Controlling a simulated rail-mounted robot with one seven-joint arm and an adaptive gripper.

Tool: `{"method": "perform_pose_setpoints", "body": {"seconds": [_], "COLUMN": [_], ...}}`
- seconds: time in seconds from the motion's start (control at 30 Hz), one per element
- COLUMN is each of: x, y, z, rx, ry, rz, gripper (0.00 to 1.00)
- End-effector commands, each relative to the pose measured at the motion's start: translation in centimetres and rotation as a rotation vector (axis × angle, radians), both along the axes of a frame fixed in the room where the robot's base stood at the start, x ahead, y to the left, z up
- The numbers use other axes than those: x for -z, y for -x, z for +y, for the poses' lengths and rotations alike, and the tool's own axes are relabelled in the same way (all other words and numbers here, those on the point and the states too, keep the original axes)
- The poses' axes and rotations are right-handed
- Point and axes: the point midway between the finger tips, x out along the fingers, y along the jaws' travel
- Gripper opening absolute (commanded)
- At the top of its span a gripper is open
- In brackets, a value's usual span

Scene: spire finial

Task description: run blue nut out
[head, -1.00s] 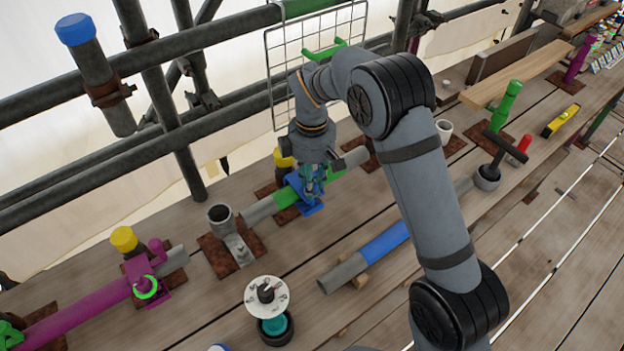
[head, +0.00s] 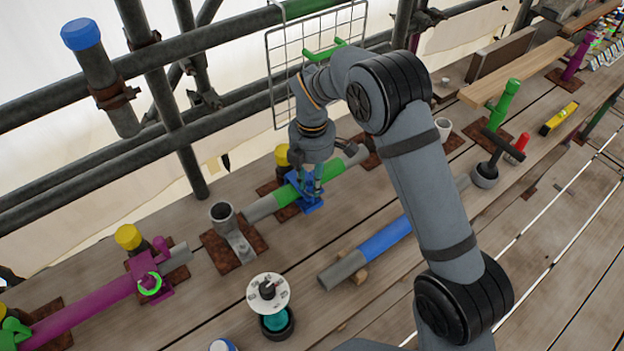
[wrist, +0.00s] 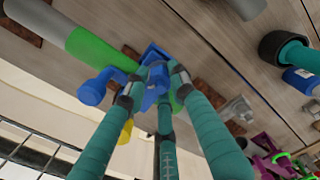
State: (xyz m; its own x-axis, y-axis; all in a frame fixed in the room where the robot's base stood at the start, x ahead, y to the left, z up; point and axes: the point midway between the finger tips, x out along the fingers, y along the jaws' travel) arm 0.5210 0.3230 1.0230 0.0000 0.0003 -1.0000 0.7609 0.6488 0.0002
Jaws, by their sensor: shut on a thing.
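A blue clamp (head: 310,206) sits around a green tube (head: 325,169) on the deck, left of the middle in the head view. In the wrist view the clamp (wrist: 153,52) and the green tube (wrist: 98,50) lie beyond my fingers. My gripper (head: 314,188) points down at the clamp. In the wrist view its teal fingers (wrist: 155,88) close around a small blue piece (wrist: 156,80), which appears to be the blue nut. The fingers partly hide the nut, and its thread cannot be seen. A rounded blue knob (wrist: 91,93) sticks out beside the left finger.
A grey open socket (head: 223,214) stands left of the clamp, and a yellow-capped post (head: 282,156) stands behind it. A wire grid (head: 318,55) hangs at the back. A blue-and-grey tube (head: 385,240) lies in front. A white dial (head: 268,293) stands at the front left.

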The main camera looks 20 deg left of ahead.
Motion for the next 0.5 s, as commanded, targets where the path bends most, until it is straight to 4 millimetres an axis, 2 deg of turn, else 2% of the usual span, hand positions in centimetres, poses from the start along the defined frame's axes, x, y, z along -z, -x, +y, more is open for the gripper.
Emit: {"method": "perform_pose_setpoints", "body": {"seconds": [0.43, 0.47, 0.5], "x": [0.01, 0.01, 0.01], "y": [0.04, 0.04, 0.04], "z": [-0.02, -0.02, -0.02], "rx": [-0.008, -0.008, -0.008], "ry": [0.001, 0.001, 0.001], "rz": [0.001, 0.001, 0.001], "gripper": [0.00, 0.26, 0.28]}}
